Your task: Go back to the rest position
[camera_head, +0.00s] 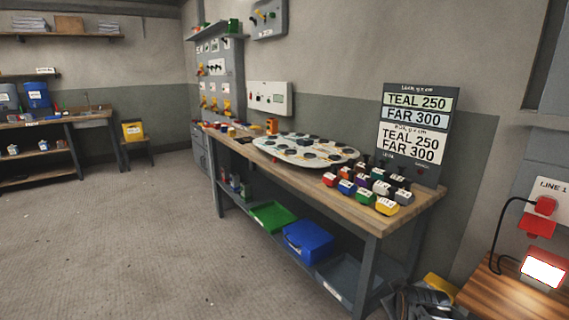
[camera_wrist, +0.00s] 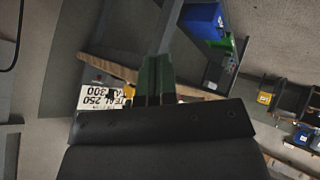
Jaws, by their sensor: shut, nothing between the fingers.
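My gripper (camera_wrist: 154,62) shows in the wrist view as two dark green fingers side by side, closed together with nothing held between them. The wrist view is turned nearly upside down, and the fingers point toward the workbench legs and lower shelf. My gripper is apart from the workbench (camera_head: 345,207) as far as I can see, but the distance is hard to judge. I cannot make out my gripper in the head view.
The bench bears a pale board (camera_head: 300,158) with dark round spots, several coloured blocks, and a sign (camera_head: 414,130) reading TEAL 250, FAR 300. Green (camera_head: 272,216) and blue (camera_head: 308,240) bins sit on the lower shelf. A lit red box (camera_head: 542,270) stands at right. Floor (camera_head: 120,240) at left is clear.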

